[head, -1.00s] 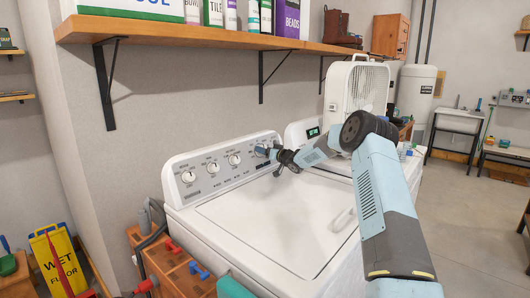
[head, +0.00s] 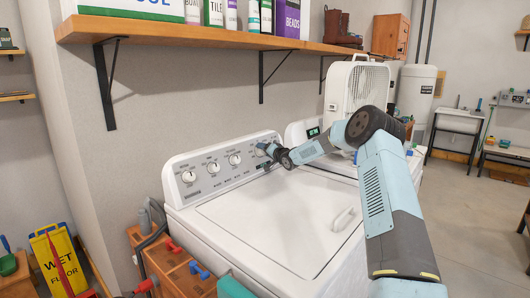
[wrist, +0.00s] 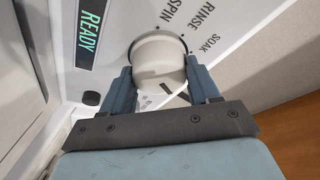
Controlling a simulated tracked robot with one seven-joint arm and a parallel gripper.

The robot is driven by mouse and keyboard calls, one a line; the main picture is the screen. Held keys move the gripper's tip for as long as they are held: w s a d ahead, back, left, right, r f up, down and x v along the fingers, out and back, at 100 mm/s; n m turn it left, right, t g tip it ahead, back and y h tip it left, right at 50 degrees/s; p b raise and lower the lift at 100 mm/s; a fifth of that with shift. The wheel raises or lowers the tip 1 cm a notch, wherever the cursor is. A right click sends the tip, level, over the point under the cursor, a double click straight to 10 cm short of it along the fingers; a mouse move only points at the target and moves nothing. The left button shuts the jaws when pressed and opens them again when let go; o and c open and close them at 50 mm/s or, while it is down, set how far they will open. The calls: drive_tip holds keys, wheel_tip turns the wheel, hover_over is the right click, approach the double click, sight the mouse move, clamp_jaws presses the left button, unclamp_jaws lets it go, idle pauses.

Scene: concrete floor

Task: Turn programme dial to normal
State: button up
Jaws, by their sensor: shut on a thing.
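The white washing machine (head: 270,235) has a sloped control panel (head: 222,180) at its back. In the wrist view the round white programme dial (wrist: 160,55) sits between the two blue-grey fingers of my gripper (wrist: 158,74). The fingers are shut on the dial from both sides. In the head view my gripper (head: 266,150) is at the panel's right end and covers the dial.
Other knobs (head: 212,167) line the panel to the left. A wooden shelf (head: 225,35) with containers hangs above. A white fan (head: 355,90) stands behind on the right. A wooden crate (head: 185,265) and a wet-floor sign (head: 60,262) are at the lower left.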

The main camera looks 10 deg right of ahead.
drive_tip(key=shift+w+d+r+m, duration=0.1)
drive_tip(key=shift+d+m, duration=0.2)
drive_tip(key=shift+m, duration=0.3)
drive_tip(key=o, duration=0.8)
drive_tip(key=shift+c, duration=0.2)
drive_tip(key=shift+o, duration=1.4)
drive_tip(key=shift+a, duration=0.15)
drive_tip(key=v, duration=1.3)
drive_tip(key=shift+s, duration=0.4)
